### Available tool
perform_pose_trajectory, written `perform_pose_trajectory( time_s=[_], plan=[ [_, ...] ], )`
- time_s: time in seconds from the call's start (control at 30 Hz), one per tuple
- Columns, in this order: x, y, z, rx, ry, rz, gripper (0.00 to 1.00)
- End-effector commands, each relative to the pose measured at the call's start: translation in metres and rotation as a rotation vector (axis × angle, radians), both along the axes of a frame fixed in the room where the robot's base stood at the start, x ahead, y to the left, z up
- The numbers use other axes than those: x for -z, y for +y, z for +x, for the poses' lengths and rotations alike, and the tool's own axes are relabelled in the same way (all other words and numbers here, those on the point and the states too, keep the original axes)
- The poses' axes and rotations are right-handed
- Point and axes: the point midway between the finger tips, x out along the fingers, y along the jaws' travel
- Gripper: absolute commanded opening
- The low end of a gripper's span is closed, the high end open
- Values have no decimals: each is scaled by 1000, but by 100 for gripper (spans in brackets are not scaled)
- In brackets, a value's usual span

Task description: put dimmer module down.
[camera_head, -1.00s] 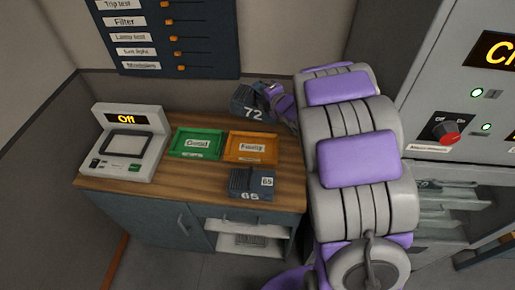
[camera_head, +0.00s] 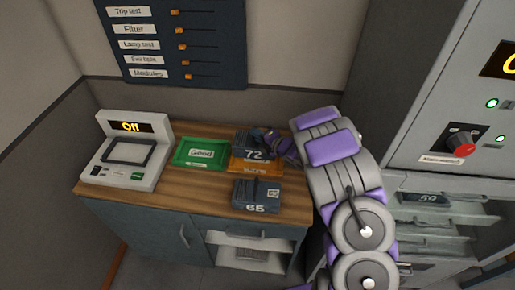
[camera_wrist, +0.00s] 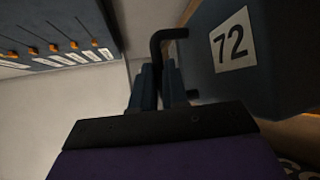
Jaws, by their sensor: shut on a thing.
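The dimmer module marked 72 (camera_head: 254,146) is a dark blue-grey block over the orange tray (camera_head: 236,164), whose label it partly covers. I cannot tell if it touches the tray. My gripper (camera_head: 272,141) is at its right side, shut on it. In the wrist view the module's label side (camera_wrist: 232,45) fills the upper right, and its black handle (camera_wrist: 157,42) stands just ahead of the fingers (camera_wrist: 158,85). A second module marked 65 (camera_head: 256,194) sits on the wooden counter in front of the orange tray. The green Good tray (camera_head: 202,153) is empty.
A tester reading Off (camera_head: 129,150) stands at the counter's left end. A slider panel (camera_head: 180,45) hangs on the wall behind. Bare counter (camera_head: 185,190) lies in front of the green tray.

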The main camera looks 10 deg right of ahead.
Motion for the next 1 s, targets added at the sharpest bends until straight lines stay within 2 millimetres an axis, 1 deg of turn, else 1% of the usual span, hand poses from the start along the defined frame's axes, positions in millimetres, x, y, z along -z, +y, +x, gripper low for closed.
perform_pose_trajectory(
  time_s=[0.03, 0.27, 0.5, 0.57, 0.83, 0.87, 1.0],
  plan=[
    [5, -2, 1, 2, -3, 4, 0],
    [16, -6, 0, 2, -3, 7, 0],
    [46, -4, 1, 3, -2, 5, 0],
    [51, -3, 0, 3, -2, 4, 0],
    [52, -3, 0, 3, -3, 2, 0],
    [52, -3, 0, 2, -1, 3, 15],
    [53, -4, 0, 2, -1, 3, 29]
  ],
)
